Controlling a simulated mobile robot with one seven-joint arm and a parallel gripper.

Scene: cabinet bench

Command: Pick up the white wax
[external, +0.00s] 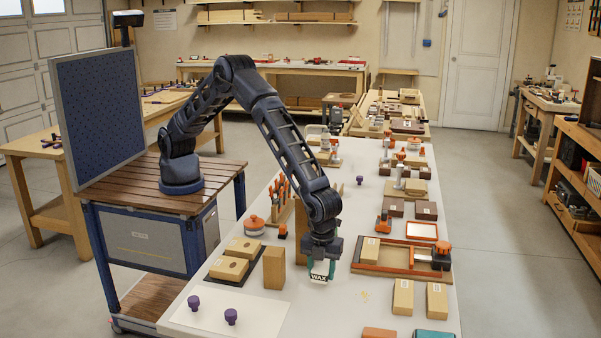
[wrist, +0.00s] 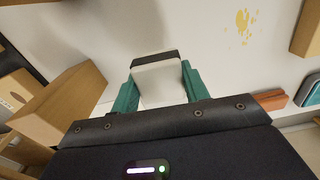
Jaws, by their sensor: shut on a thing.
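The white wax (external: 320,270) is a small white block with a dark label band reading "WAX". In the external view it is between the fingers of my gripper (external: 319,266), at the middle of the white bench. In the wrist view the wax (wrist: 158,82) shows as a white block with a dark far edge, and the teal fingers of my gripper (wrist: 157,88) press on its two sides. My gripper is shut on the wax. I cannot tell whether its underside touches the bench top.
An upright wooden block (external: 274,268) stands close to the left. A wooden tray (external: 386,268) lies to the right, with wooden blocks (external: 403,297) in front of it. Purple knobs (external: 231,316) stand on a white board at front left. Yellow flecks (wrist: 243,22) mark the clear bench beside the wax.

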